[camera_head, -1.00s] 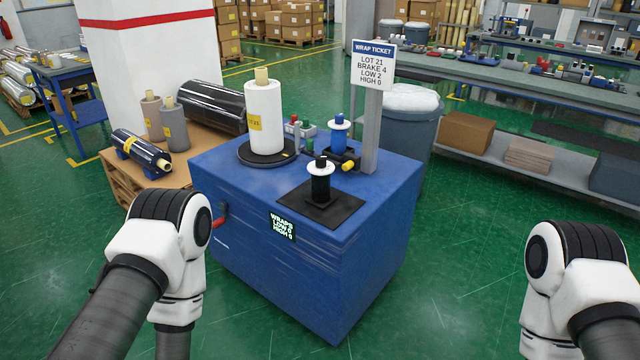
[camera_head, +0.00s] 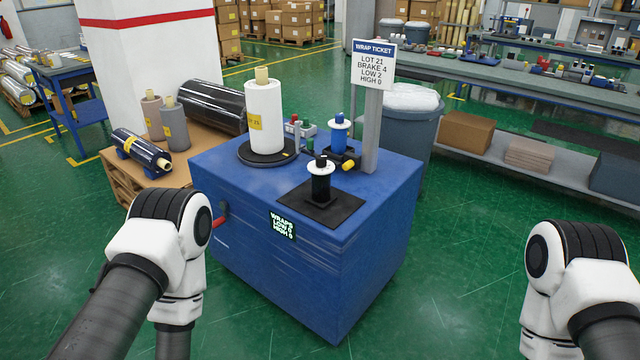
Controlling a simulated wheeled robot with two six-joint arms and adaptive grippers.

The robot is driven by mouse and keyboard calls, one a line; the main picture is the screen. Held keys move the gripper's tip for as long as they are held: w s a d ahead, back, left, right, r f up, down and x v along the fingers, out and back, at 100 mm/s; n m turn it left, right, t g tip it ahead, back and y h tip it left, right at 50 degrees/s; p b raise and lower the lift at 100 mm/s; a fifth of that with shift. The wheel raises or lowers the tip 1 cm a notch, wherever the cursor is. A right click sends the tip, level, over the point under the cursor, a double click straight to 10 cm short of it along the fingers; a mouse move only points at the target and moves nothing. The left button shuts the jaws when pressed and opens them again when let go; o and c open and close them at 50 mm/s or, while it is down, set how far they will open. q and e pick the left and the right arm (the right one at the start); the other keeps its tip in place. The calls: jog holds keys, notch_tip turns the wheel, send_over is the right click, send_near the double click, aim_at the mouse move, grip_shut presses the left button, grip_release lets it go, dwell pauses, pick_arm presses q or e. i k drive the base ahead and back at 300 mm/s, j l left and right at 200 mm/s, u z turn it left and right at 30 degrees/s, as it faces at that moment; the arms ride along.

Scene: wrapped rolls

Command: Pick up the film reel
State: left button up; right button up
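On the blue cabinet (camera_head: 310,277) a small black reel with a white top disc (camera_head: 321,184) stands upright on a black mat (camera_head: 342,206) near the front right. A similar blue reel with a white disc (camera_head: 339,134) stands upright farther back, by the grey post. I cannot tell which of these is the film reel. A tall white roll on a yellowish core (camera_head: 264,120) stands on a round black turntable (camera_head: 246,155). Only links of my two arms show, at the lower left and lower right, apart from the cabinet top. Neither gripper is in view.
A ticket sign (camera_head: 373,65) reading "LOT 21, BRAKE 4, LOW 2, HIGH 0" tops a grey post (camera_head: 371,120). A red-handled lever (camera_head: 220,220) sticks out of the cabinet's left side.

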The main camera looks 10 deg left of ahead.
aim_at(321, 197)
jog(key=i+j+z, duration=0.1)
jog(key=i+j, duration=0.15)
jog(key=i+j+z, duration=0.25)
jog(key=i+j, duration=0.25)
jog(key=j, duration=0.15)
jog(key=i+j+z, duration=0.15)
jog(key=j, duration=0.2)
jog(key=i+j+z, duration=0.1)
jog(key=i+j, duration=0.15)
jog(key=i+j+z, duration=0.15)
jog(key=j, duration=0.3)
jog(key=i+j+z, duration=0.1)
jog(key=j, duration=0.3)
jog(key=i+j+z, duration=0.15)
jog(key=j, duration=0.3)
jog(key=i, duration=0.1)
